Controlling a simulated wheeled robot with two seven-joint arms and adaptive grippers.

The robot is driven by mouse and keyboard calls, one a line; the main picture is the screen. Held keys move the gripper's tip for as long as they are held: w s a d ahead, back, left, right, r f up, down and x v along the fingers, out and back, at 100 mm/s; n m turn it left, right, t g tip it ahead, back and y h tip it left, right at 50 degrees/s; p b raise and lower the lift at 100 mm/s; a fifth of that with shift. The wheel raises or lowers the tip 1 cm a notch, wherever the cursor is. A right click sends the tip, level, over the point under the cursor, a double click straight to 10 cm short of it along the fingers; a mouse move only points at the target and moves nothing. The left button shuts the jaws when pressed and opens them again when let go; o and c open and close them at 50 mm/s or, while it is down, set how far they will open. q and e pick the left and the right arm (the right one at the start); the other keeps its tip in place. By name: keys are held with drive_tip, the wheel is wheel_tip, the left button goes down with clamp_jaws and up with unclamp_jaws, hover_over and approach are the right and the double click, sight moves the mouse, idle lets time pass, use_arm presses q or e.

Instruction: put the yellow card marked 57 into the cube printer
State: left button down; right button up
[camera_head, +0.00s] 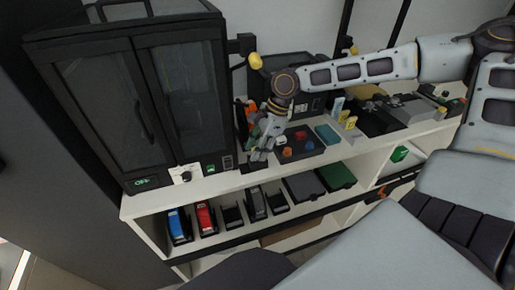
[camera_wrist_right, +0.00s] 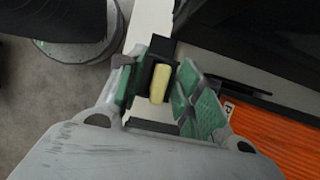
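A large black cabinet with glass doors (camera_head: 135,100) and a green display stands at the left; I take it for the cube printer. My right gripper (camera_head: 257,152) is at the counter's front edge, just right of the cabinet. In the right wrist view, a pale yellow piece (camera_wrist_right: 160,83) in front of a black part lies between the green-padded fingers (camera_wrist_right: 158,92). I cannot tell whether the fingers press on it, and no number shows. Small yellow cards (camera_head: 350,122) stand upright on the counter; their marks are unreadable. My left gripper is out of view.
Behind my right arm is a smaller black machine (camera_head: 305,103). A dark tray (camera_head: 304,154) with small coloured pieces lies right of the gripper. The shelf below holds blue (camera_head: 179,226) and red (camera_head: 205,217) items. An orange ribbed thing (camera_wrist_right: 270,140) is close to the right finger.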

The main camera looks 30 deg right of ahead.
drive_tip(key=shift+r, duration=0.1)
drive_tip(key=v, duration=1.1)
drive_tip(key=shift+d+r, duration=0.3)
drive_tip(key=shift+r, duration=0.05)
idle(0.4)
drive_tip(key=shift+s, duration=0.1)
idle(1.9)
